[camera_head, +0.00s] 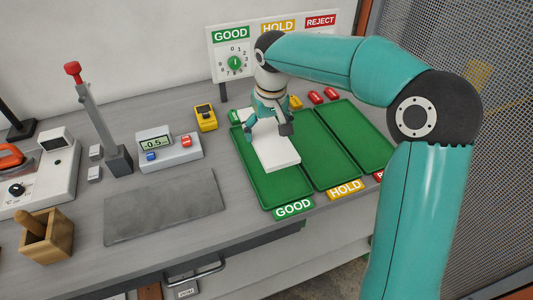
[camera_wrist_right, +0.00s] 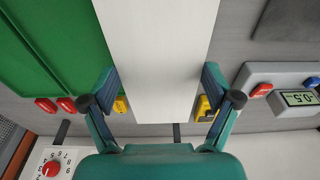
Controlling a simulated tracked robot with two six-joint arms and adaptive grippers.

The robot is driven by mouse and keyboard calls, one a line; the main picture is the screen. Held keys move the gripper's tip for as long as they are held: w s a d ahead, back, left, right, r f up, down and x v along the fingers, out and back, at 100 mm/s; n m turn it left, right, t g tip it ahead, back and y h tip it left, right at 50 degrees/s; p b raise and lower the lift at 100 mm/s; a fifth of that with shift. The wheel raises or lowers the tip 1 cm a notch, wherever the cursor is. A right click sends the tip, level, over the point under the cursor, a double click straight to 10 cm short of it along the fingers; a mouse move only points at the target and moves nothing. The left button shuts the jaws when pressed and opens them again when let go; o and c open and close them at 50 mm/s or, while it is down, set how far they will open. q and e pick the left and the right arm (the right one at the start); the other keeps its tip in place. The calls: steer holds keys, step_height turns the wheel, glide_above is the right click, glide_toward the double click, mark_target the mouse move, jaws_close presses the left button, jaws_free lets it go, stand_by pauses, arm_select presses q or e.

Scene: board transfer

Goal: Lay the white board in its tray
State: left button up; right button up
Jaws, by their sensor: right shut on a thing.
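The white board (camera_head: 277,151) is over the left green tray (camera_head: 297,196), the one with the GOOD label (camera_head: 293,208) at its front. Its far end is between the fingers of my right gripper (camera_head: 268,126), which is shut on it. In the right wrist view the board (camera_wrist_right: 157,50) runs away between the two fingers (camera_wrist_right: 160,100), one at each long edge. I cannot tell whether its underside touches the tray floor. My left gripper is not in view.
The HOLD tray (camera_head: 324,150) and another green tray (camera_head: 362,135) are to the right. A grey mat (camera_head: 165,207), a meter (camera_head: 169,152) and a yellow device (camera_head: 205,118) are to the left. A sign panel (camera_head: 225,48) stands behind.

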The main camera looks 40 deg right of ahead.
mark_target(269, 137)
step_height(269, 137, down, 8)
stand_by(0.5)
steer(key=o, duration=1.2)
steer(key=r, duration=0.4)
steer(key=s+r, duration=0.1)
steer(key=r, duration=0.3)
steer(key=s+r, duration=0.1)
steer(key=r, duration=0.3)
steer(key=shift+a, duration=0.2)
